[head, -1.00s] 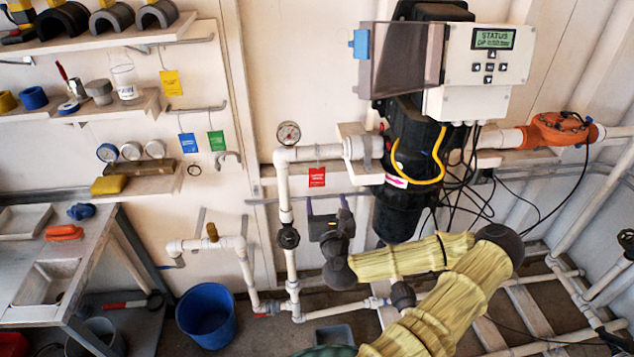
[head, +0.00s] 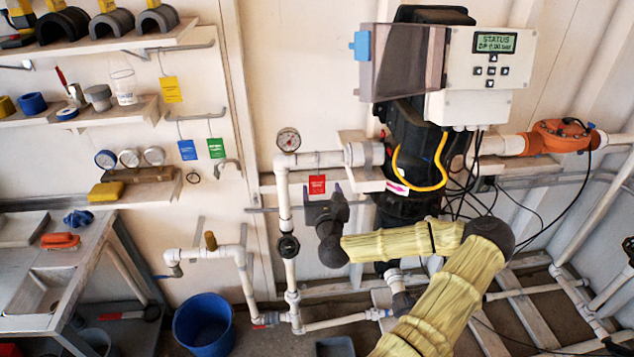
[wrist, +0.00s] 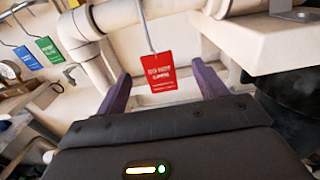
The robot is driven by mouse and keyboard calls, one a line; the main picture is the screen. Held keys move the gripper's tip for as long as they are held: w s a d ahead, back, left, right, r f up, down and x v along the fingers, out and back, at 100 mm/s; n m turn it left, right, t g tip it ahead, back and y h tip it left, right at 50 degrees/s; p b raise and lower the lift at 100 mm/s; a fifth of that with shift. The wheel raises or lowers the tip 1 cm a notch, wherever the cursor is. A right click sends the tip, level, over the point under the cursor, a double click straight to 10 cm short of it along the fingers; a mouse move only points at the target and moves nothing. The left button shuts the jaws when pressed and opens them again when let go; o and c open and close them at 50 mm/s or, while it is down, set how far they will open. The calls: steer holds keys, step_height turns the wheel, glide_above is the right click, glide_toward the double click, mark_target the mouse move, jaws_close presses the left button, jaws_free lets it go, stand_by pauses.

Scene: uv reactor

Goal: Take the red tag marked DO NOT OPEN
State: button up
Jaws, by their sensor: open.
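The red tag (head: 317,184) hangs by a thin wire or hook from the white pipework, left of the black filter housing. In the wrist view the red tag (wrist: 160,72) hangs nearly upright, its white lettering too blurred to read. My gripper (head: 323,188) is just below and in front of the tag in the head view. In the wrist view my gripper (wrist: 162,82) is open, its two purple fingers on either side of the tag with a gap to each. I cannot tell how far the tag lies beyond the fingertips.
A white pipe (head: 284,200) runs down left of the tag. A white bracket (wrist: 265,40) juts out close to the right finger. The black housing (head: 408,150) with its yellow hose is to the right. Blue (head: 187,150) and green (head: 216,148) tags hang farther left.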

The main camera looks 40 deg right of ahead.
mark_target(317, 179)
steer(key=shift+a+f+p+x, duration=0.15)
steer(key=shift+p+x, duration=0.2)
steer(key=shift+x, duration=0.95)
steer(key=shift+a+f+p+x, duration=0.15)
steer(key=shift+p+x, duration=0.15)
steer(key=shift+x, duration=1)
steer(key=shift+w, duration=0.15)
steer(key=c, duration=1.1)
steer(key=shift+o, duration=0.2)
steer(key=shift+r, duration=0.1)
